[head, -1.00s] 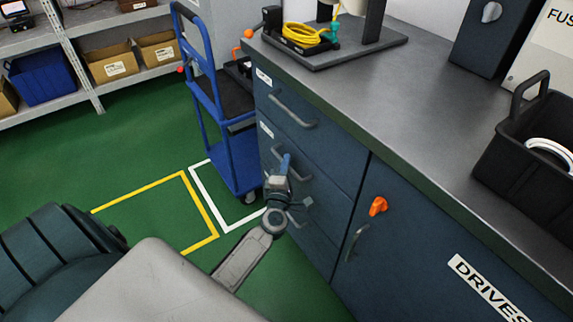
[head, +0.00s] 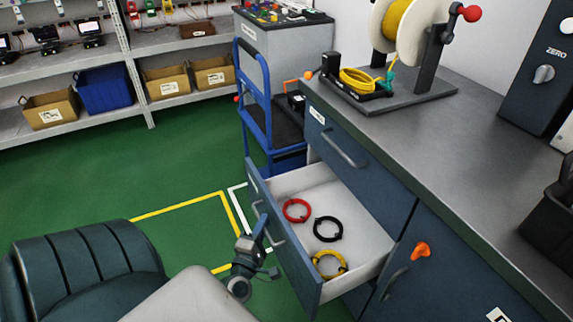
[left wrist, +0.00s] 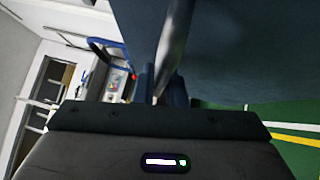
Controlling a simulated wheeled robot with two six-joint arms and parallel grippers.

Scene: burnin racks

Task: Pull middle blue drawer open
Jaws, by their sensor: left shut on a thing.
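The middle blue drawer (head: 297,262) stands pulled well out from the cabinet, and its pale inside (head: 345,203) shows. It holds a red ring (head: 296,218), a black ring (head: 315,232) and a yellow ring (head: 317,267) of cable. My left gripper (head: 264,232) is at the front of this drawer, shut on its grey bar handle (head: 277,238). In the left wrist view the handle (left wrist: 176,45) runs between my fingers (left wrist: 164,88), with the blue drawer front beside it. My right gripper is not in view.
The top drawer (head: 345,160) is shut above. A blue trolley (head: 257,105) stands just beyond the open drawer. The grey worktop (head: 440,150) carries a cable reel (head: 397,25). A dark green chair-like shape (head: 85,265) is at lower left. Green floor is clear to the left.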

